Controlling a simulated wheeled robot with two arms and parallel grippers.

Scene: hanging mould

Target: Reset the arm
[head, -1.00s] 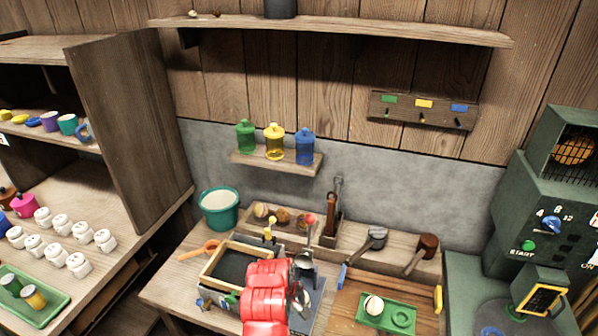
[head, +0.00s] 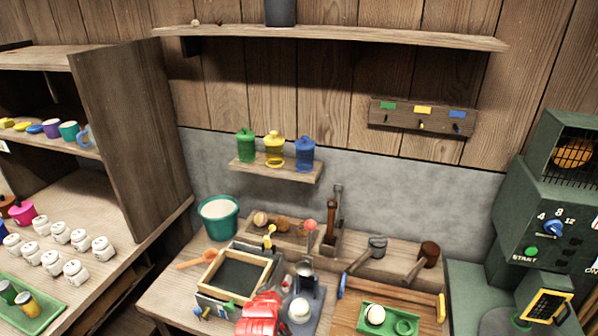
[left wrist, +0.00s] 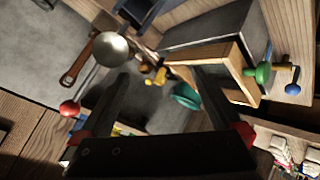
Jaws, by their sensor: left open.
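My left arm shows as red segments at the bottom middle of the head view, over the front of the table; its fingers are not clear there. In the left wrist view my left gripper (left wrist: 165,82) has its two dark fingers spread apart, with nothing between them. A metal ladle (left wrist: 112,48) with a red ball end lies beyond the fingers in that view and also stands near the middle of the table in the head view (head: 305,268). My right gripper is not in view.
A wood-framed dark tray (head: 236,273), a stand with a white ball (head: 299,310) and a green tray (head: 388,321) are on the table. A teal bucket (head: 219,219) stands behind. A green machine (head: 548,225) is at right, white jars (head: 75,272) at left.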

